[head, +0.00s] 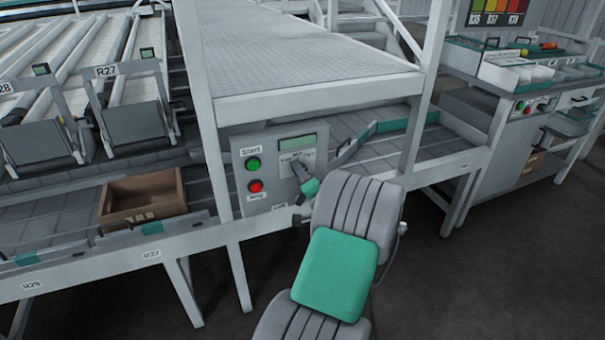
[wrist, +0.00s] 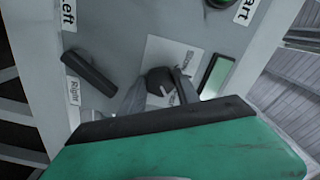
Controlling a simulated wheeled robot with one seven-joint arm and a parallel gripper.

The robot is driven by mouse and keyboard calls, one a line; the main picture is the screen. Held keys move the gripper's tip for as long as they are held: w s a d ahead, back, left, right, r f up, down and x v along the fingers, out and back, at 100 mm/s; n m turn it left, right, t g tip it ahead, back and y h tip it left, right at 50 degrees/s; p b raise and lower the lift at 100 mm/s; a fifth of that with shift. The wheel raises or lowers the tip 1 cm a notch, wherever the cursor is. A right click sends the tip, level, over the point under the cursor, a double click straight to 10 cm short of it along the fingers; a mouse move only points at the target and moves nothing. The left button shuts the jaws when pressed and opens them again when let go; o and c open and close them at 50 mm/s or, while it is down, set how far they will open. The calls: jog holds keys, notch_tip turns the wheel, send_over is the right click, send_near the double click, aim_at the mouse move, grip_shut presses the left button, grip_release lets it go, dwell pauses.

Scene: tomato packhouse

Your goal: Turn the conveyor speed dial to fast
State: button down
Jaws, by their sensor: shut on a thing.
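The speed dial (wrist: 158,81) is a small dark round knob with a white pointer mark, on a white label card in the wrist view. My gripper (wrist: 160,87) is shut on it, one finger on each side. The pointer mark is partly visible between the fingers; I cannot tell which setting it marks, as the card's lettering is small and partly covered. In the head view my gripper (head: 300,170) reaches the grey control panel (head: 277,199) and hides the dial.
The panel also carries a green start button (head: 253,164), a red button (head: 255,186) and a display (head: 297,143). A black lever (wrist: 90,72) sits between Left and Right labels beside the dial. A brown crate (head: 142,215) stands on the lower conveyor at left.

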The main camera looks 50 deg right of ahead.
jog(key=c, duration=1.2)
grip_release()
jog(key=shift+s, duration=0.1)
jog(key=o, duration=0.3)
jog(key=v, duration=0.7)
jog(key=shift+s+a, duration=0.2)
jog(key=shift+s, duration=0.1)
